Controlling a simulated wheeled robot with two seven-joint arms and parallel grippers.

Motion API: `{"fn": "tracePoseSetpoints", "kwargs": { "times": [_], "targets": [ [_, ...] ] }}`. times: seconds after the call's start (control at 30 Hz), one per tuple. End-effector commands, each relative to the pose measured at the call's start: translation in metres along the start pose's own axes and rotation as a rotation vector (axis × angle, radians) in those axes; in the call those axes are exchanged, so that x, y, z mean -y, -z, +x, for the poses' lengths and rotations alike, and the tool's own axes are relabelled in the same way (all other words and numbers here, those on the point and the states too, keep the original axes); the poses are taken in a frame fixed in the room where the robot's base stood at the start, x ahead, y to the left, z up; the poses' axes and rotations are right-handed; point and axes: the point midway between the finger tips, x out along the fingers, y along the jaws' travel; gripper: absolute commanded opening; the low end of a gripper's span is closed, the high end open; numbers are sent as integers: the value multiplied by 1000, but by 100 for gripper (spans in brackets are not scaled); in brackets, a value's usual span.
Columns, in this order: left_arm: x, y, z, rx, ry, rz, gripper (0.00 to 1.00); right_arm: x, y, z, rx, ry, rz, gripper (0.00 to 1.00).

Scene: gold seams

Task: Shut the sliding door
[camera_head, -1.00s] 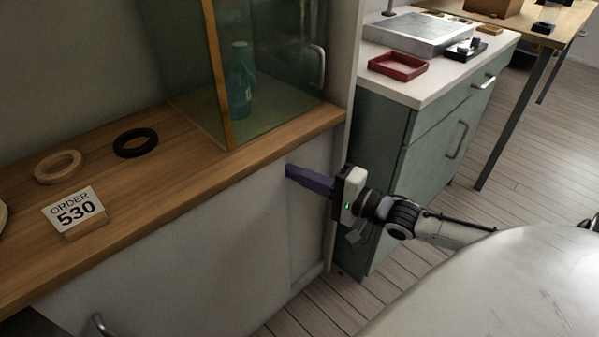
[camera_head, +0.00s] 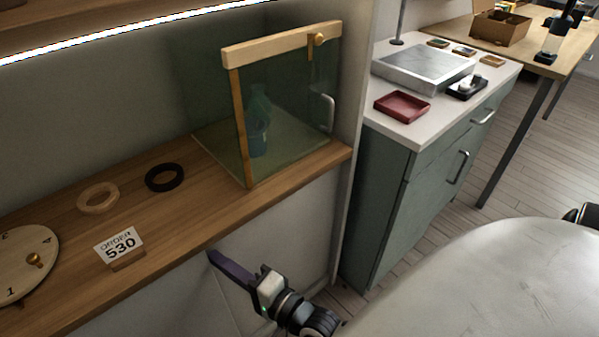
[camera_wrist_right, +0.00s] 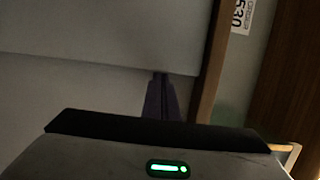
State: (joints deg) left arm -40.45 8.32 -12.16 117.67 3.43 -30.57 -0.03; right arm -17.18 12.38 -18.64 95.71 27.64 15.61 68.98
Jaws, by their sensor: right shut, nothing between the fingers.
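The sliding door appears as a pale panel (camera_head: 175,308) in the low cabinet front under the wooden counter; its left part is out of frame. In the right wrist view the panel (camera_wrist_right: 100,35) ends in a straight edge beside a recessed grey surface. My right gripper (camera_head: 213,256) is shut and empty, its purple fingers pointing left just under the counter's front edge. In the right wrist view the purple fingertips (camera_wrist_right: 161,76) are at that panel edge; they look to be touching it. My left gripper is not in view.
The wooden counter (camera_head: 215,215) holds a glass case (camera_head: 290,115) with a bottle inside, two rings, an order card (camera_head: 118,244) and a round dial (camera_head: 22,262). A green cabinet (camera_head: 395,200) with a red tray stands right. Floor shows between them.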

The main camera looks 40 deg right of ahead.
Motion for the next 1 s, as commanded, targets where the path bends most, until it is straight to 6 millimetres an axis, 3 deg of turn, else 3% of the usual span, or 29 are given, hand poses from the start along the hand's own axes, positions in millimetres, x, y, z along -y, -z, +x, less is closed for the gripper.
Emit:
{"fn": "tracePoseSetpoints", "kwargs": {
  "times": [0.23, 0.67, 0.77, 0.97, 1.0],
  "targets": [
    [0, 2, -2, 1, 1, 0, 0, 0, -13, 2, -6, 0, 1, 0],
    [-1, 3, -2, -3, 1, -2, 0, 0, -17, 3, 2, -2, 1, 0],
    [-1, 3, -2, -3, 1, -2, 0, -1, -10, 2, 2, -2, -1, 0],
    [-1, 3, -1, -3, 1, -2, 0, -2, 28, -7, -4, -1, -9, 0],
    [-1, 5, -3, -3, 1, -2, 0, -2, 28, -17, -4, -5, -2, 0]
  ]
}}
